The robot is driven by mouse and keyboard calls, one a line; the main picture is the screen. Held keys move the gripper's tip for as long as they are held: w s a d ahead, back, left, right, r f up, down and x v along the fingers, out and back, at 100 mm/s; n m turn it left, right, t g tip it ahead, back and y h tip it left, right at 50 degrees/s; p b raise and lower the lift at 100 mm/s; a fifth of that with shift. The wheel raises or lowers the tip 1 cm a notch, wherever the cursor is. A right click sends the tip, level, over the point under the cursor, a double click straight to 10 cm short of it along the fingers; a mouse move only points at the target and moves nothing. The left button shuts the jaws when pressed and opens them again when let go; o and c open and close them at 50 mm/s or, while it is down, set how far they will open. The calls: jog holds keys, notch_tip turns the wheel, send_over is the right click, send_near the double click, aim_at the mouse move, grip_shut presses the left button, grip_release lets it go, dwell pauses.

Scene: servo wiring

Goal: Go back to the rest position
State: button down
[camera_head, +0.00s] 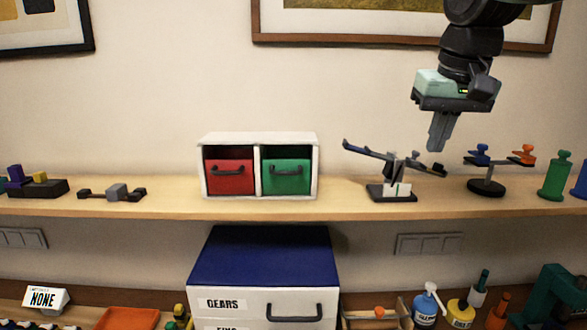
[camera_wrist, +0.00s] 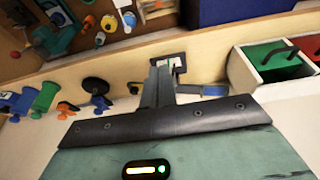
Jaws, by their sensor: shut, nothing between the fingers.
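My gripper (camera_head: 437,146) hangs pointing down at the upper right in the head view, above the wooden shelf and in front of the wall. Its fingers are together with nothing between them. In the wrist view the gripper (camera_wrist: 160,66) shows its dark fingers over the shelf. Below and to the left of it in the head view stands a tilted balance-like stand (camera_head: 393,172) with a blue arm end and a dark base. In the wrist view the fingers partly hide this stand (camera_wrist: 213,90).
The shelf (camera_head: 345,200) also holds a cabinet with red (camera_head: 229,178) and green (camera_head: 286,178) drawers. A stand with blue and orange pieces (camera_head: 487,187) and a green weight (camera_head: 553,178) are on the right. A blue-topped GEARS cabinet (camera_head: 262,258) stands below. Air left of my gripper is clear.

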jog(key=s+a+f+n+g+b, duration=0.1)
jog(key=s+a+f+b, duration=0.1)
jog(key=s+a+f, duration=0.3)
jog(key=s+a+f+n+y+b, duration=0.1)
jog(key=s+f+n+b, duration=0.15)
jog(key=f, duration=0.55)
jog(key=s+a+f+n+g+b, duration=0.1)
jog(key=s+a+f+b, duration=0.2)
jog(key=s+f, duration=0.25)
jog(key=s+f+n+g+b, duration=0.1)
jog(key=s+f+n+b, duration=0.2)
jog(key=s+f, duration=1)
notch_tip(320, 180, down, 3)
jog(key=shift+s+a+r+b, duration=0.15)
jog(key=shift+s+a+b, duration=0.2)
jog(key=shift+b, duration=0.5)
jog(key=shift+r, duration=0.1)
